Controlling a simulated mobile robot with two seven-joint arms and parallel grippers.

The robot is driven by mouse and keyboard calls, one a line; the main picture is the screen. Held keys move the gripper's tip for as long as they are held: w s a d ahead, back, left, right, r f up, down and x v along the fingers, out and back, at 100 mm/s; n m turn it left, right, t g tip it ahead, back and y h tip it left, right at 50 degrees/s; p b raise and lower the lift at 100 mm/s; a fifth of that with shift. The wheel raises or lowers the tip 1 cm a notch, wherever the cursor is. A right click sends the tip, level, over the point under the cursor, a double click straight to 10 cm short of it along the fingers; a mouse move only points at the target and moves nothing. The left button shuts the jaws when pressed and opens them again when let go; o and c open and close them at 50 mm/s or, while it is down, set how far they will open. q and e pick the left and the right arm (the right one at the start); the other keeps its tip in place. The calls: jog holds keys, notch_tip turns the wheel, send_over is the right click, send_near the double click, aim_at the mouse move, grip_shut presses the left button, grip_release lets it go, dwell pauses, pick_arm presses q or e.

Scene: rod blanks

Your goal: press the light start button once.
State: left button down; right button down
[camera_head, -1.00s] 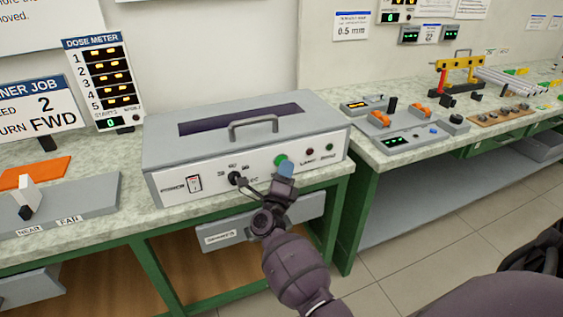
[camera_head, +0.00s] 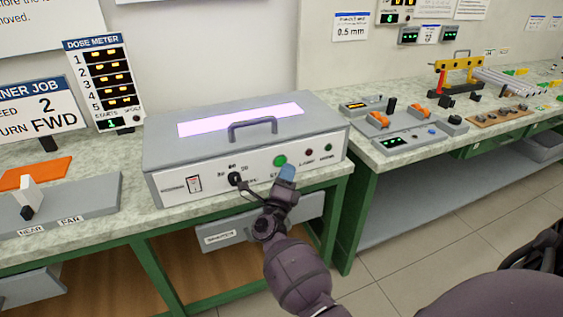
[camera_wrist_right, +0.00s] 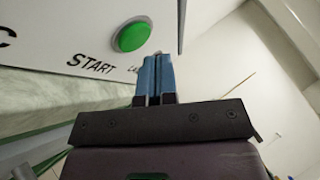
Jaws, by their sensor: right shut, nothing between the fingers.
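The green start button (camera_head: 280,160) is on the front panel of the grey exposure box (camera_head: 165,185). It also shows in the right wrist view (camera_wrist_right: 133,34), above the word START. My right gripper (camera_head: 287,173) is shut and empty, with its blue fingertips just below and right of the button in the head view. In the right wrist view the blue fingers (camera_wrist_right: 155,75) are together, below and right of the button; whether they touch it is hard to tell. The window on top of the box (camera_head: 240,120) glows pinkish white. My left gripper is not in view.
A dose meter (camera_head: 104,80) stands left of the box, its starts display reading 1. The front panel also has a black knob (camera_head: 235,179), a white switch (camera_head: 194,183) and small lamps. A second bench (camera_head: 400,155) with devices stands to the right.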

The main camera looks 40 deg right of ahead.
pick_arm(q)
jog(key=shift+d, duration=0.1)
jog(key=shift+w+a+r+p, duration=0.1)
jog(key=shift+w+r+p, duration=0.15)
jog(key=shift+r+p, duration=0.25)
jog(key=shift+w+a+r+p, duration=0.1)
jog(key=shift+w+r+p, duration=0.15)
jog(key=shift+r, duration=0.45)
pick_arm(e)
jog(key=s, duration=0.2)
jog(key=s+a, duration=0.1)
jog(key=s, duration=0.2)
jog(key=shift+a, duration=0.1)
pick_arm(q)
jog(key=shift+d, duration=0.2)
pick_arm(e)
jog(key=shift+w, duration=0.1)
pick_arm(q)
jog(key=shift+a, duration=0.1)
